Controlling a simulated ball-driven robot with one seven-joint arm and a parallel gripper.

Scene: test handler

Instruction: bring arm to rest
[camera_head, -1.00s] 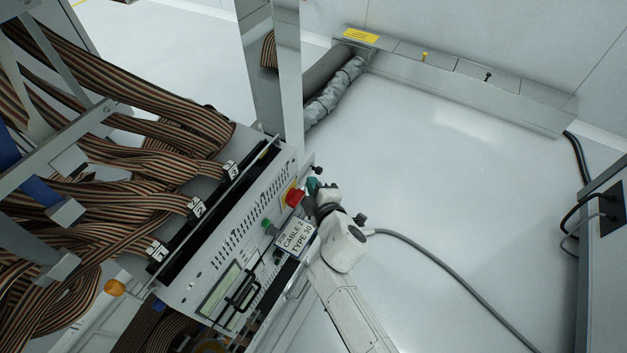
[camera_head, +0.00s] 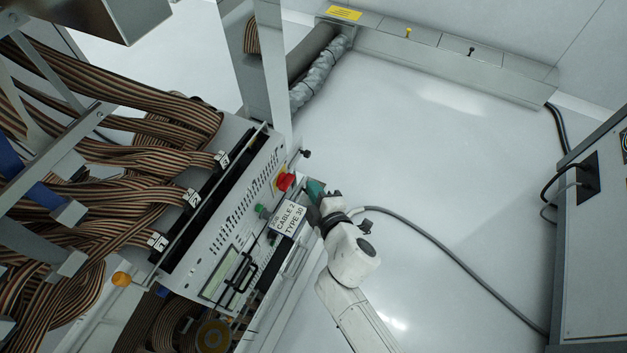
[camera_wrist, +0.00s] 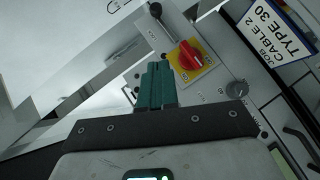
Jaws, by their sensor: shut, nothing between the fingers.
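My arm (camera_head: 353,255) reaches up from the bottom of the head view, bent at the wrist. My gripper (camera_head: 314,188) is at its end, just right of the test handler's control panel (camera_head: 235,225). In the wrist view my gripper (camera_wrist: 156,72) shows its teal fingers together, with nothing between them. The fingers point toward the panel's corner, left of the red rotary switch (camera_wrist: 191,61) on its yellow plate. I cannot tell the exact gap between fingertips and panel.
A card reading "CABLE 2 TYPE 30" (camera_head: 289,218) stands by the panel, close to my wrist. Striped ribbon cables (camera_head: 120,180) fill the left. A grey cabinet (camera_head: 600,250) stands at right. A grey cable (camera_head: 450,255) crosses the otherwise open pale floor.

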